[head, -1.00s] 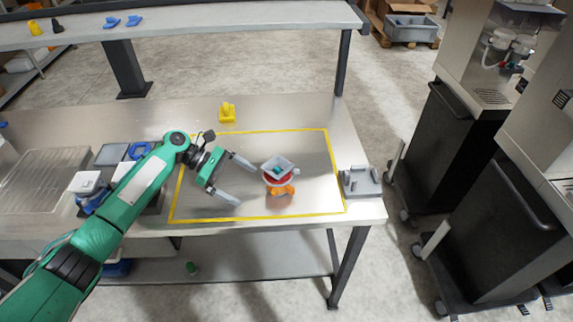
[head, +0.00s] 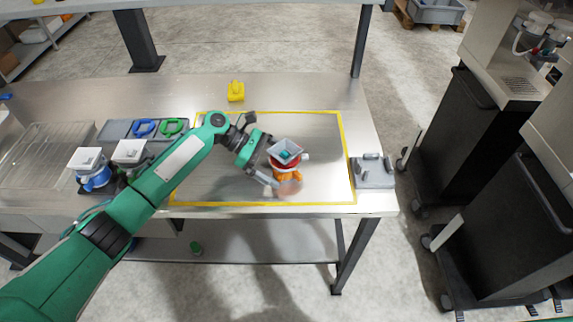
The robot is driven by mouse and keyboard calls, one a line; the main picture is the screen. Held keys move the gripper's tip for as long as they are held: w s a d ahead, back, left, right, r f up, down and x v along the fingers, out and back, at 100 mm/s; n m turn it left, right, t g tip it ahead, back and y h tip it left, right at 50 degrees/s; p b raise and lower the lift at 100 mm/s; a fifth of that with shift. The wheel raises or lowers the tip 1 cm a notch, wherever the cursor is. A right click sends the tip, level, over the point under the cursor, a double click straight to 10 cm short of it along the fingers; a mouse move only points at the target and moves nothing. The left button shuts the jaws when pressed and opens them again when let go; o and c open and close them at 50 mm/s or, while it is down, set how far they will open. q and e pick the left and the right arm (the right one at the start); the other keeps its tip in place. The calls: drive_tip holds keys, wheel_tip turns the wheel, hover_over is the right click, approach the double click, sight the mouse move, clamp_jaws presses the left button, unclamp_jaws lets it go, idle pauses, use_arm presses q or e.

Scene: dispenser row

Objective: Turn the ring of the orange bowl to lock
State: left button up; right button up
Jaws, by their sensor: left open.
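The orange bowl (head: 289,179) sits inside the yellow outline on the steel table, mostly below a red ring (head: 283,166). A grey square hopper (head: 285,151) with something teal inside sits on top; a small white tab shows at the ring's right side. My left gripper (head: 281,168) is open at the bowl's left side. Its near finger reaches in front of the orange bowl and looks blurred. The far finger is largely hidden by the hopper, so I cannot tell whether either finger touches the ring. My right gripper is not in view.
A grey fixture (head: 372,172) stands at the table's right edge. A yellow part (head: 236,92) stands behind the outline.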

use_arm(q)
drive_tip(key=shift+x, duration=0.95)
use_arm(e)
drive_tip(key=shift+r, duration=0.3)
use_arm(q)
drive_tip(key=shift+c, duration=0.4)
